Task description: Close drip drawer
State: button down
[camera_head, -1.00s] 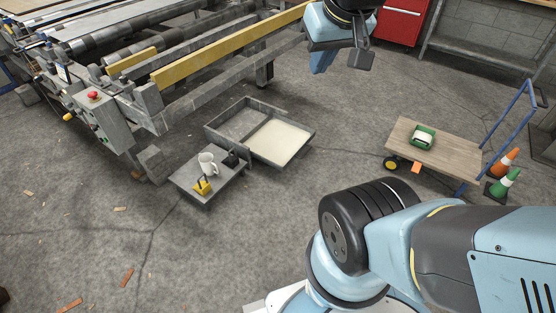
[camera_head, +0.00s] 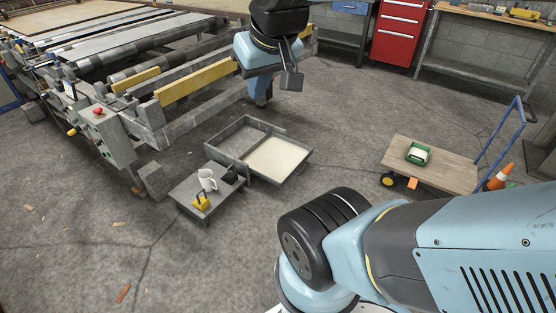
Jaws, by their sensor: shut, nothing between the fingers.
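The drip drawer (camera_head: 241,123) is a low grey open box near the floor, pulled out beside the roller machine. A divider splits it, and a pale cream layer (camera_head: 277,158) covers the right part. My gripper (camera_head: 291,78) is the dark end piece at upper centre. It appears above and behind the drawer in the picture, apart from it. It is shut and empty, though its fingertips are small and hard to make out.
The machine frame (camera_head: 200,119) is behind. A wooden trolley (camera_head: 450,173) is at right. Floor between drawer and trolley is clear.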

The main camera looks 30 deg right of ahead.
aim_at(276, 158)
jog(key=u, duration=0.1)
jog(key=i, duration=1.15)
jog(key=z, duration=0.75)
jog(key=i, duration=0.85)
jog(key=z, duration=0.7)
jog(key=k, duration=0.85)
jog(key=z, duration=0.2)
jog(key=i, duration=0.9)
jog(key=u, duration=0.1)
